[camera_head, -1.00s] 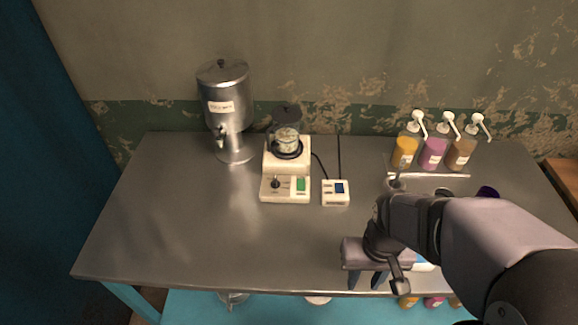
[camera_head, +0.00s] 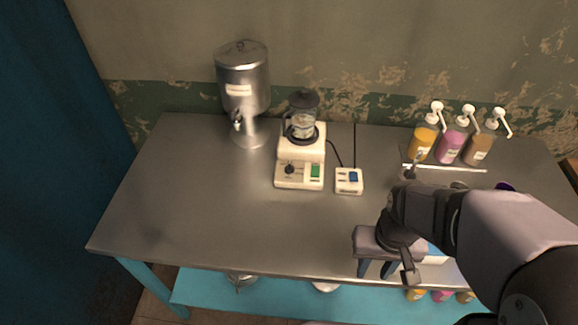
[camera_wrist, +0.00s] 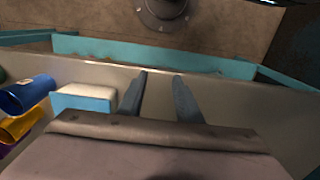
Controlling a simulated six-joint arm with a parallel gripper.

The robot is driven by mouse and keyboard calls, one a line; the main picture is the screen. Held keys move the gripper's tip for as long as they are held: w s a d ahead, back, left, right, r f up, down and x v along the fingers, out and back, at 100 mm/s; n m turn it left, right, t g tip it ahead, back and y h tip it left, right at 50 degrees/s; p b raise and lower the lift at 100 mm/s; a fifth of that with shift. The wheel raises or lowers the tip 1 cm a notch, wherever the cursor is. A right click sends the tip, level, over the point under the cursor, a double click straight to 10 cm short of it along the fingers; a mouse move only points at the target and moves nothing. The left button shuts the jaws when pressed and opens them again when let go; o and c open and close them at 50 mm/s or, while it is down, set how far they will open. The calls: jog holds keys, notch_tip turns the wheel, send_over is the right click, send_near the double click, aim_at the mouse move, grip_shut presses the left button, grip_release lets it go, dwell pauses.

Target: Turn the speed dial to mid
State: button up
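The cream blender base (camera_head: 300,172) stands near the middle back of the metal table. Its dark speed dial (camera_head: 290,169) is on the left of the front panel, with a green switch (camera_head: 315,171) to its right. The dial's setting is too small to read. A lidded jug (camera_head: 303,117) sits on the base. My gripper (camera_head: 376,268) is over the front edge of the table, right of and well in front of the blender. In the wrist view its two fingers (camera_wrist: 160,98) are apart with nothing between them.
A small box with a blue switch (camera_head: 348,181) is wired beside the blender. A metal dispenser (camera_head: 243,90) stands back left. Several pump bottles (camera_head: 451,144) stand back right. A blue-and-white block (camera_wrist: 84,100) and cups (camera_wrist: 26,95) lie near my gripper. The table's left front is clear.

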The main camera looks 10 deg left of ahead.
jog(key=shift+o, duration=1.2)
jog(key=n+y+p, duration=0.4)
jog(key=n+y, duration=0.1)
jog(key=n, duration=1.3)
send_near(290, 165)
jog(key=shift+h, duration=0.3)
jog(key=shift+a+p+x, duration=0.2)
jog(key=shift+p+x, duration=1.25)
jog(key=shift+x, duration=2.4)
jog(key=shift+r, duration=0.1)
jog(key=c, duration=1.1)
